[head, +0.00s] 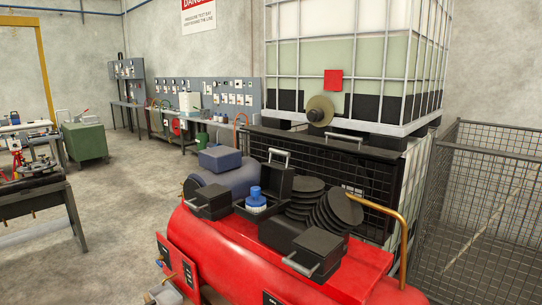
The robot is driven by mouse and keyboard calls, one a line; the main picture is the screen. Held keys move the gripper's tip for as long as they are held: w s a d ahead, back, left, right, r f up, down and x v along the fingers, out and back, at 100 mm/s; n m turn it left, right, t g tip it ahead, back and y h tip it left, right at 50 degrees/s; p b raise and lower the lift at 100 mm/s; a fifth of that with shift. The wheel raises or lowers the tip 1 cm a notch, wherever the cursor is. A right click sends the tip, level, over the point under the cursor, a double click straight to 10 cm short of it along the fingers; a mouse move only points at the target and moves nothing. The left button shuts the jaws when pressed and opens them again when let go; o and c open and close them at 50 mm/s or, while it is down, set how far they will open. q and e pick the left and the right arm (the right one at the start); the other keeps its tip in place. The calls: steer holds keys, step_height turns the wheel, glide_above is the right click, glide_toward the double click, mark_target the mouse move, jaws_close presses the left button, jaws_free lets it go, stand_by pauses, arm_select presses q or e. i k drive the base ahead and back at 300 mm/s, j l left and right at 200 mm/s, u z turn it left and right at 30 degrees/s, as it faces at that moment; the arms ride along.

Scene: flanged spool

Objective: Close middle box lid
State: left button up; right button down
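Three dark boxes with grey bar handles stand on the red tank. Neither of my grippers is in the head view.
Behind are a caged white tank (345,55) and a black mesh crate (385,195). A bent yellow pipe (403,232) rises at the right.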

mark_target(276, 181)
steer(key=i+l+u, duration=0.1)
steer(key=u, duration=0.25)
steer(key=i+l+u, duration=0.2)
steer(key=u, duration=0.15)
steer(key=i, duration=0.1)
